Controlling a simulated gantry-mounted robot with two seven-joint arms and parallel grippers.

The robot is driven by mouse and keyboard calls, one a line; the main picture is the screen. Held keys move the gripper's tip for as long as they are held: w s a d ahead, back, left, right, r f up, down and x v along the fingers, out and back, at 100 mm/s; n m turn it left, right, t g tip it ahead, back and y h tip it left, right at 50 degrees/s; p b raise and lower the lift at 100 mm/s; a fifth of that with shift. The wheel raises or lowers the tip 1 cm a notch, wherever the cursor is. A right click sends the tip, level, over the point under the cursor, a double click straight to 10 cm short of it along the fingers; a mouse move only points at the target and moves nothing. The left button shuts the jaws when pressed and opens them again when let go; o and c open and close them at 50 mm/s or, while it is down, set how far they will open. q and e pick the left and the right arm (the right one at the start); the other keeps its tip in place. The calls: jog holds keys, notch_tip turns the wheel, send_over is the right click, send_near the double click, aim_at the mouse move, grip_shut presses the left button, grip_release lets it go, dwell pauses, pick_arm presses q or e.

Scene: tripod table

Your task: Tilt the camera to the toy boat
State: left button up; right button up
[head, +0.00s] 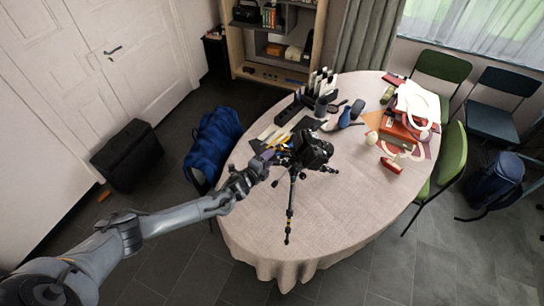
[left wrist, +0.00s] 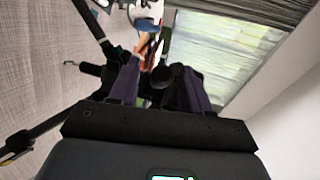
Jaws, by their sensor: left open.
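A black camera (head: 314,150) sits on a small black tripod (head: 291,205) that stands on the cloth-covered table. My left gripper (head: 268,160) is just left of the camera, close to the tripod head. In the left wrist view its two dark purple fingers (left wrist: 160,88) are apart, with a dark rounded part of the tripod or camera (left wrist: 162,76) showing between them. I cannot tell whether they touch it. A red and white object (head: 391,166) at the table's right side may be the toy boat; it is too small to be sure. My right gripper is not in view.
The oval table (head: 340,215) has clear cloth at its front. Red boxes (head: 398,130) and white items crowd its right side. A black holder (head: 293,107) and a blue item (head: 345,117) stand behind the camera. Green chairs (head: 453,158) stand at the right, a blue bag (head: 212,142) at the left.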

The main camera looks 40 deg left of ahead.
pick_arm(q)
jog(key=shift+x, duration=1.45)
grip_shut()
